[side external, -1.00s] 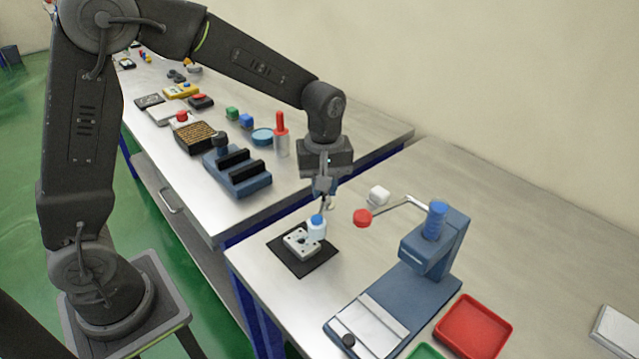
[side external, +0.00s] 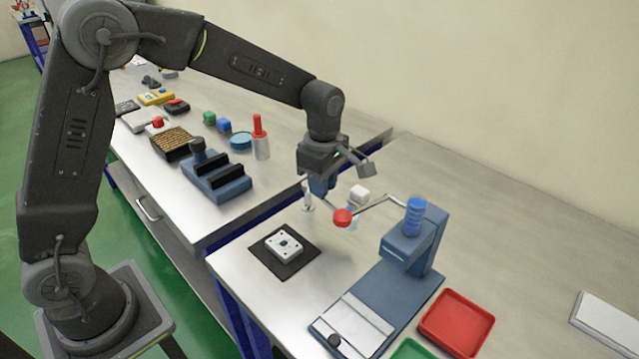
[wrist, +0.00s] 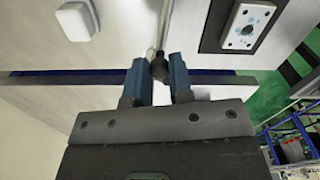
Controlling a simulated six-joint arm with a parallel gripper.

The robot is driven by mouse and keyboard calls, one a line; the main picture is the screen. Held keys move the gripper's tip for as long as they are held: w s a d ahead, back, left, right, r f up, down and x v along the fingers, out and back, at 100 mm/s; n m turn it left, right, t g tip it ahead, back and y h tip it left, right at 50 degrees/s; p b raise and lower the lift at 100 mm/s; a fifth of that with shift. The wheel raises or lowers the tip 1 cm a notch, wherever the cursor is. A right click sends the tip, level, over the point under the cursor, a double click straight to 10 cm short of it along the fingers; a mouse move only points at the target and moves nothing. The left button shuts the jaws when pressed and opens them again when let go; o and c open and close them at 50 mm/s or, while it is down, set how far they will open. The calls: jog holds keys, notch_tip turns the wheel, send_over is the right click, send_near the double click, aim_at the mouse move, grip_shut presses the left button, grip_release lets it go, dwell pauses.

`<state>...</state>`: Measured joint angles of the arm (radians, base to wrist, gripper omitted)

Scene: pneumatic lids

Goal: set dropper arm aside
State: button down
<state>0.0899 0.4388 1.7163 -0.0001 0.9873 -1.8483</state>
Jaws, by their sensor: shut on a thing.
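My gripper (side external: 320,190) is above the table, left of the blue press stand. In the wrist view its blue fingers (wrist: 157,64) are shut on a dark round knob (wrist: 158,73) at the end of the dropper arm, a thin metal rod (wrist: 164,24) running away from the fingers. A white plate (side external: 285,243) with dark holes lies uncovered on a black mat (side external: 265,262), also visible in the wrist view (wrist: 244,24).
The blue stand (side external: 400,285) carries a thin lever ending in the red ball (side external: 342,218), close to my gripper. A white block (side external: 359,193) sits behind. Red (side external: 456,323) and green trays stand front right.

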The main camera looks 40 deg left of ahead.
jog(key=shift+w, duration=0.15)
dwell(0.4)
jog(key=c, duration=1)
grip_release()
jog(key=shift+r, duration=0.15)
notch_tip(320, 180, up, 14)
jog(key=shift+f, duration=0.2)
